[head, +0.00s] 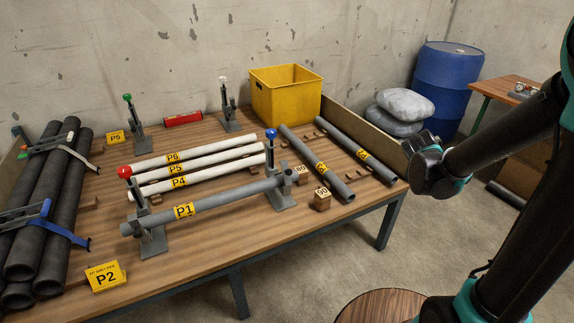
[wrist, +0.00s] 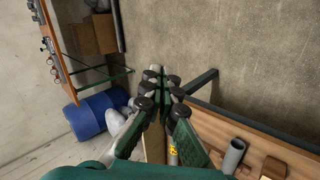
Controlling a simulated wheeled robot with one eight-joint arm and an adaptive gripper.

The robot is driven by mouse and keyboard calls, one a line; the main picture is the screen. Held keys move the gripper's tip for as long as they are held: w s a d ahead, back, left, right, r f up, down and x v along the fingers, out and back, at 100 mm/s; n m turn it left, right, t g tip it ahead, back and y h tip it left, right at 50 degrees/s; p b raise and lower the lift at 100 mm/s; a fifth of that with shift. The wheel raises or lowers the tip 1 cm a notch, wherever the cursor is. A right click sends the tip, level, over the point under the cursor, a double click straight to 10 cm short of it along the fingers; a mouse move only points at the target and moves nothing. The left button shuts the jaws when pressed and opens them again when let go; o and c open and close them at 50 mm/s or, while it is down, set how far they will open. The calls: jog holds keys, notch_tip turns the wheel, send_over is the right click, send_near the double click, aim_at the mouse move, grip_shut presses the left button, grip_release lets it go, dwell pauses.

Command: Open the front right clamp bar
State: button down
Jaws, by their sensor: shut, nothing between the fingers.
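The front right clamp stand (head: 281,190) is grey and stands near the front edge of the table. Its clamp bar carries a blue knob (head: 271,133) on top; whether the bar is shut down over the pipe is hard to tell at this size. The grey pipe P1 (head: 228,200) runs from this stand to the front left stand with a red knob (head: 125,171). My gripper (wrist: 161,78) is shut and empty in the wrist view. In the head view the end of my arm is beyond the table's right end, well apart from the clamp.
White pipes (head: 205,163) lie behind P1. A yellow crate (head: 287,103) stands behind. A blue barrel (head: 447,85) and grey sacks (head: 404,105) stand beyond the table.

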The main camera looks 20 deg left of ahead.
jog(key=s+d+f+m+g+y, duration=0.1)
jog(key=s+f+m+y, duration=0.15)
jog(key=s, duration=0.55)
jog(key=r+n+y, duration=0.2)
jog(key=n+y, duration=0.5)
jog(key=y, duration=0.3)
send_over(284, 167)
jog(key=s+d, duration=0.5)
jog(key=d, duration=0.1)
jog(key=shift+g+h, duration=0.25)
jog(key=shift+g, duration=0.05)
jog(key=x, duration=0.9)
jog(key=shift+w+f, duration=0.25)
jog(key=shift+w, duration=0.05)
jog(key=shift+s+d, duration=0.1)
jog(key=shift+d, duration=0.05)
